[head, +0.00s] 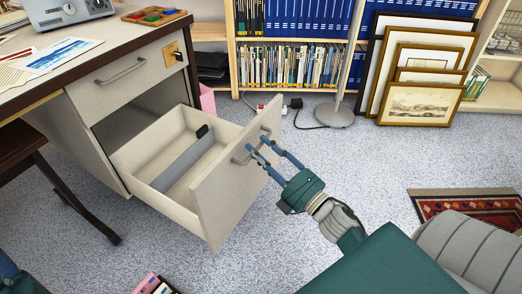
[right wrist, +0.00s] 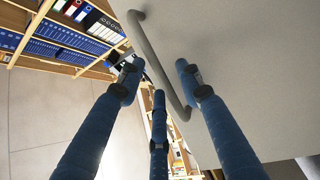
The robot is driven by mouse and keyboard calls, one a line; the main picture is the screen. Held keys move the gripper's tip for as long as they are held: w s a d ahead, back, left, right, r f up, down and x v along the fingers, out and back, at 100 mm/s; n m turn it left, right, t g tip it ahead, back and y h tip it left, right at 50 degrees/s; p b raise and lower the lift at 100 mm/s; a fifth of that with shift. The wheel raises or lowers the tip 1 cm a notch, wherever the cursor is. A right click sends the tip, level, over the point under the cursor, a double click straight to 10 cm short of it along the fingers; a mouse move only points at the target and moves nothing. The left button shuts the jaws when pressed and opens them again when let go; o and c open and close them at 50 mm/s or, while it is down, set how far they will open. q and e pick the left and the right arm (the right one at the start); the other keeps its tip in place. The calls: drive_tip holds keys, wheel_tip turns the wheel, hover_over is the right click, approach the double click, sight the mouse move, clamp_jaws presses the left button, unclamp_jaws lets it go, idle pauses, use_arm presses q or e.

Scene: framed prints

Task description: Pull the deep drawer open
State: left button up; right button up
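The deep drawer (head: 150,184) of the cream desk stands far out, showing its inside and a grey divider. Its front panel (head: 225,192) carries a grey bar handle (head: 240,156); the handle also shows in the right wrist view (right wrist: 160,66). My right gripper (head: 262,143) is at the handle, its blue fingers spread apart. In the right wrist view the bar runs between the spread fingers (right wrist: 160,85), with no firm closure visible. A blue and teal part of my left gripper (head: 8,268) shows at the lower left edge; its fingertips are out of view.
A shallow upper drawer (head: 118,76) is shut, with a key plate beside it. A dark stool or chair (head: 62,190) stands left of the open drawer. Pink items (head: 152,284) lie on the floor in front. Framed prints (head: 420,103) lean at the back right.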

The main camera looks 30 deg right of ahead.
drive_tip(key=shift+s, duration=0.1)
drive_tip(key=v, duration=1.2)
drive_tip(key=shift+f, duration=0.1)
